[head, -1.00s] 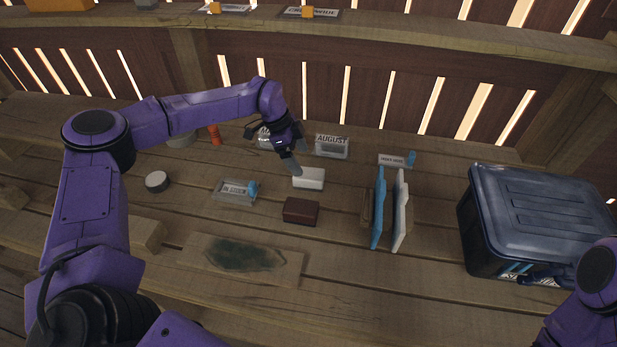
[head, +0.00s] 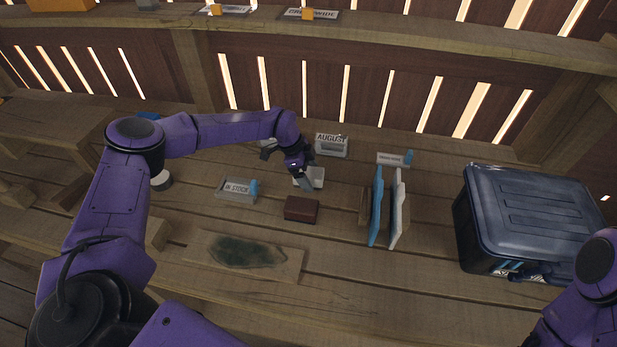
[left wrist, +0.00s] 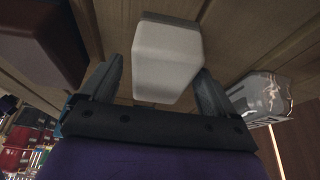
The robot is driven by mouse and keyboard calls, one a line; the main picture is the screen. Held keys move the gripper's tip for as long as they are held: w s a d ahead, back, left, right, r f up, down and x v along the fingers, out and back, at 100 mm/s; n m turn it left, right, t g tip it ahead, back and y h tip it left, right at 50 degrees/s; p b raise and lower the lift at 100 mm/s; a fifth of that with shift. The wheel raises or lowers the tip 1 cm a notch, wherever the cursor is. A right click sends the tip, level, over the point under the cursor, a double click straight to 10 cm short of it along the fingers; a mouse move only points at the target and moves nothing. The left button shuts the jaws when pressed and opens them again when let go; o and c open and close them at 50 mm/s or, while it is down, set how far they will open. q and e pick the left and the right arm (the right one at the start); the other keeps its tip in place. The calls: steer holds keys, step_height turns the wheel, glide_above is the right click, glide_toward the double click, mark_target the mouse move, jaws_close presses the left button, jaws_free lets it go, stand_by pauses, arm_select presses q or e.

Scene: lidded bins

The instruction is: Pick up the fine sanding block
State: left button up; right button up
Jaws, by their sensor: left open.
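A pale block with a grey underside (head: 317,177) lies on the bench near the middle; it also shows large in the left wrist view (left wrist: 168,55). A dark red-brown block (head: 301,210) lies just nearer to me and shows in the left wrist view's top left corner (left wrist: 40,40). No readable marking tells which one is the fine sanding block. My left gripper (head: 304,182) is open at the pale block, with a finger on either side of it, and partly hides it in the head view. My right gripper (head: 545,273) is near the dark bin, its jaws unclear.
A dark lidded bin (head: 535,215) stands at the right. Blue and white upright panels (head: 387,210) stand right of the blocks. An "August" holder (head: 331,146) is behind the pale block. An "In stock" sign (head: 236,189) is at left. A stained board (head: 245,253) lies in front.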

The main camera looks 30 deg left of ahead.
arm_select(q)
steer(key=shift+f+b, duration=0.2)
steer(key=shift+b, duration=0.1)
steer(key=c, duration=1.1)
